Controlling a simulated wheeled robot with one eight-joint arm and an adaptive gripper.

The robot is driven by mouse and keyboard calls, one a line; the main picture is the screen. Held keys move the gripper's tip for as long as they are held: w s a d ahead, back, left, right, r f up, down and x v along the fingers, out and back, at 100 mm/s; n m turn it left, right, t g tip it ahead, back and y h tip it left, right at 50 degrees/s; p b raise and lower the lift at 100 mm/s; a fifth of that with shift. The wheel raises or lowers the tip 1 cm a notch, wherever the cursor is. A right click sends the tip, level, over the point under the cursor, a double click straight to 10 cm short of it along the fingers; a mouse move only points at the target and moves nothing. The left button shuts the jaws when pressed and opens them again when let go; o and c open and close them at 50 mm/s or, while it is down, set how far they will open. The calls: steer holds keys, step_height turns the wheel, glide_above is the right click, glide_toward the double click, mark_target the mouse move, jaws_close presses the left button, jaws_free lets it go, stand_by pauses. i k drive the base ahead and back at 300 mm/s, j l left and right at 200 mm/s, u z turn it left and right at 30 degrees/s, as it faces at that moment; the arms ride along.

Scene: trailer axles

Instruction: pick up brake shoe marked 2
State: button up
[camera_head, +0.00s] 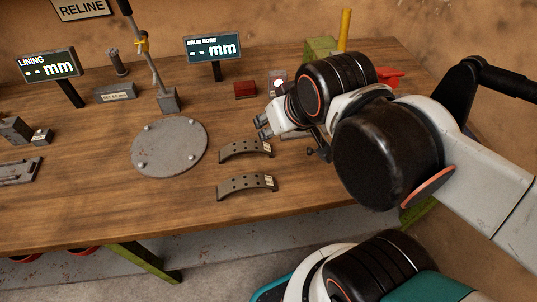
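Two curved grey brake shoes with rows of holes lie on the wooden bench, one farther back (243,149) and one nearer the front edge (246,186). Each has a small pale tag at its right end. The tag marks are too small to read, so I cannot tell which shoe is marked 2. My gripper (262,126) is above the bench, just behind and right of the farther shoe. Its two fingertips are apart with nothing visible between them. My arm hides the bench to the right.
A round grey plate (169,147) lies left of the shoes. A dark red block (245,89), a "DRUM BORE" display (213,47) and a "LINING" display (50,66) stand behind. A lever stand (168,101) rises behind the plate. Bare bench lies around the nearer shoe.

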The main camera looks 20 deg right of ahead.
mark_target(247, 180)
steer(key=k+j, duration=0.15)
steer(key=k, duration=0.4)
steer(key=k+j+u, duration=0.1)
steer(key=k, duration=0.45)
steer(key=j+z, duration=0.1)
steer(key=u, duration=0.1)
